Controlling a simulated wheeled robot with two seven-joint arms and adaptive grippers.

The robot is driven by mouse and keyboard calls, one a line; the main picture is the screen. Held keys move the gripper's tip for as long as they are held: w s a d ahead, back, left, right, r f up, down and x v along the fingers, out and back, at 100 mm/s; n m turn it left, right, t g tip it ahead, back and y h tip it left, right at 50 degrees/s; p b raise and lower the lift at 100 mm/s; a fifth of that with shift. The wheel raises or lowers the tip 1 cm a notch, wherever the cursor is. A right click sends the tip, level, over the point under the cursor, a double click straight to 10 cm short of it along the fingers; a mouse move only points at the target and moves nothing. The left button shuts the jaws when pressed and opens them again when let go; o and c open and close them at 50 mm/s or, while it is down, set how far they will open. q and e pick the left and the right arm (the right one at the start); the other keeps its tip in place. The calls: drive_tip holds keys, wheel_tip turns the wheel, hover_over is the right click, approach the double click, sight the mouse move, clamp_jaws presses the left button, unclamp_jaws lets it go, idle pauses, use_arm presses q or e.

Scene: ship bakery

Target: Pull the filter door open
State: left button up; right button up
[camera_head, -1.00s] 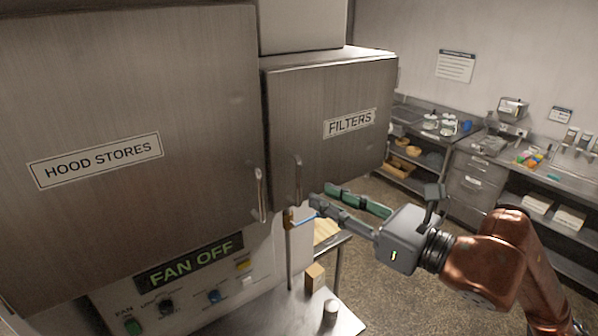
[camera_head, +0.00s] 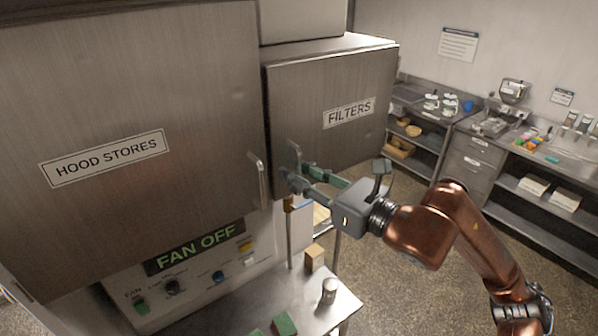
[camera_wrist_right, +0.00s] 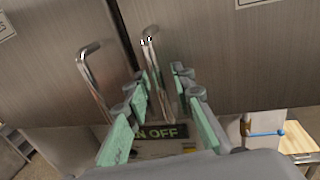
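The steel filter door (camera_head: 325,85), labelled FILTERS, is closed, to the right of the larger HOOD STORES door. Its upright bar handle (camera_head: 294,155) is near its lower left corner. My right gripper (camera_head: 290,178) is at the lower part of this handle. In the right wrist view the filter handle (camera_wrist_right: 153,60) stands between the spread green-padded fingers of my right gripper (camera_wrist_right: 163,88), with a gap visible on both sides. The fingers are open. Finger contact with the handle cannot be told. My left gripper is not in view.
The HOOD STORES door (camera_head: 130,90) has its own handle (camera_head: 259,180) close left of the filter handle; it also shows in the right wrist view (camera_wrist_right: 92,80). Below are the FAN OFF panel (camera_head: 195,247) and a steel table (camera_head: 240,309) with small blocks. Open floor lies right.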

clamp_jaws()
idle(0.5)
